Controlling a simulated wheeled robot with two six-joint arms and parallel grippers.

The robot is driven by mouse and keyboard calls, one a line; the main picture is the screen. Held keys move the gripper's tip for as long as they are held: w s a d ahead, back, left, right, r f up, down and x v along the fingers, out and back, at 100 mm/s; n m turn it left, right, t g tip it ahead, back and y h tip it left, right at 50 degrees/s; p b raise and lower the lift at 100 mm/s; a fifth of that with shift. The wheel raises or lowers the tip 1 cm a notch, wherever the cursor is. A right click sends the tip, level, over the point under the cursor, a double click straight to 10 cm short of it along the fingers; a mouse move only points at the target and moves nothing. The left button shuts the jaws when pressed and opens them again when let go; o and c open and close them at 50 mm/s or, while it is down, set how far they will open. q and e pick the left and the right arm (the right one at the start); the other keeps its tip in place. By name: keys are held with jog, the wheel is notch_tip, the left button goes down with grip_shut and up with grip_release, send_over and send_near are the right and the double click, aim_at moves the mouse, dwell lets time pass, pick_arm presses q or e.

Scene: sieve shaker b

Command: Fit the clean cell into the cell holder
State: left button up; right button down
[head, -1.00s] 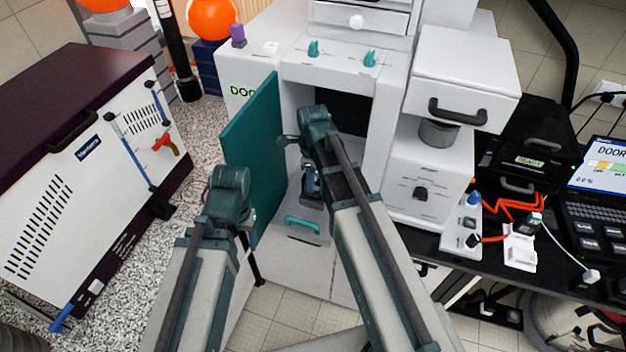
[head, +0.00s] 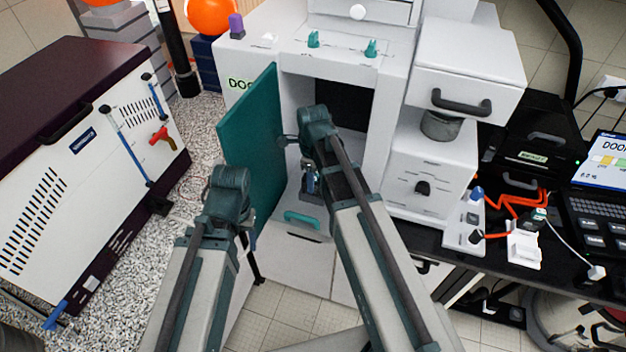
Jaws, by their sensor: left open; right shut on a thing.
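My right gripper (head: 311,184) is inside the open chamber of the white instrument (head: 388,120), pointing down. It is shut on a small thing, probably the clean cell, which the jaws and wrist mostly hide. The cell holder cannot be made out; my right wrist and arm cover much of the chamber floor. The teal door (head: 250,150) of the chamber stands open to the left. My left gripper (head: 246,238) is open, outside the chamber in front of this door, and its wrist hides most of it.
A white cabinet with a maroon top (head: 70,75) fills the left.

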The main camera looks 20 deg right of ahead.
jog(key=shift+f+b, duration=0.5)
jog(key=shift+f, duration=0.1)
jog(key=shift+c, duration=2.4)
grip_release()
notch_tip(320, 180, up, 14)
jog(key=p, duration=1.4)
jog(key=shift+f, duration=0.1)
